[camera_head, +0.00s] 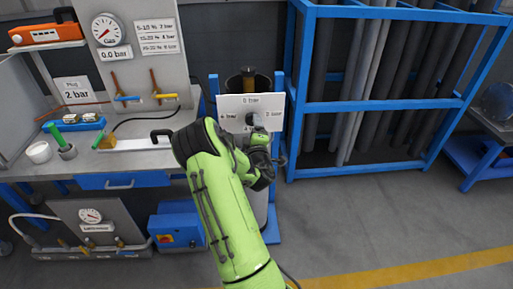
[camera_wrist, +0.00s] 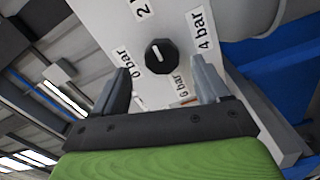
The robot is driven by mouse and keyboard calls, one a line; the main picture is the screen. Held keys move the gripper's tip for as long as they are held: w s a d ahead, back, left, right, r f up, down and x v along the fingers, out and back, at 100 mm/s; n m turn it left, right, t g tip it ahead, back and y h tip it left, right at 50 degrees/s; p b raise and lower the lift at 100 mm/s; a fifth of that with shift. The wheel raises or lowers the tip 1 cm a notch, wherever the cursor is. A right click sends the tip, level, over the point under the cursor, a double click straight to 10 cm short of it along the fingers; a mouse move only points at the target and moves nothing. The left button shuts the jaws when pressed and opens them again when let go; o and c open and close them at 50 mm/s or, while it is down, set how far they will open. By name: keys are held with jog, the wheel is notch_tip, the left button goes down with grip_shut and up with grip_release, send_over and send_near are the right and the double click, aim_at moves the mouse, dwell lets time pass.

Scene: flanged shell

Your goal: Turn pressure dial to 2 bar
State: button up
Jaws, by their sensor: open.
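The pressure dial is a small black knob (camera_wrist: 160,56) with a short white mark, on a white panel (camera_head: 229,104) in front of a dark cylinder. In the wrist view the mark points up and left, seemingly between the "0 bar" (camera_wrist: 117,67) and "2" (camera_wrist: 145,8) labels. "4 bar" (camera_wrist: 203,31) is at the right and "6 bar" lies below. My gripper (camera_wrist: 161,68) is open. Its two fingers flank the knob in the picture, with visible gaps on both sides. In the head view my gripper (camera_head: 256,133) is close to the panel and partly hides its lower part.
A workbench (camera_head: 150,160) with a gas gauge (camera_head: 106,30), valves and a "Plug 2 bar" sign stands at left. A blue rack (camera_head: 380,107) of grey pipes is just right of the panel. The floor (camera_head: 370,215) at right is clear.

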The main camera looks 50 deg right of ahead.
jog(key=b+v, duration=0.5)
jog(key=v, duration=0.5)
jog(key=shift+s+a, duration=0.25)
jog(key=shift+s, duration=0.05)
jog(key=w+a+r+m+g+y+p, duration=0.1)
jog(key=a+r+m+y+p, duration=0.25)
jog(key=a, duration=0.45)
jog(key=w+a+r+m+g+y+p, duration=0.1)
jog(key=a+r+m+g+y+p, duration=0.1)
jog(key=a+r+m+y, duration=0.45)
jog(key=s+a+r+n+g+y+p, duration=0.1)
jog(key=s+a+r+n+p, duration=0.1)
jog(key=s+a, duration=0.5)
jog(key=s+a+r+n+g+y+p, duration=0.1)
jog(key=s+a+r+n+g+y, duration=0.1)
jog(key=s+a, duration=0.5)
jog(key=a, duration=0.6)
jog(key=shift+a+n+y+p, duration=0.3)
jog(key=shift+n+p, duration=0.05)
jog(key=shift+n, duration=0.05)
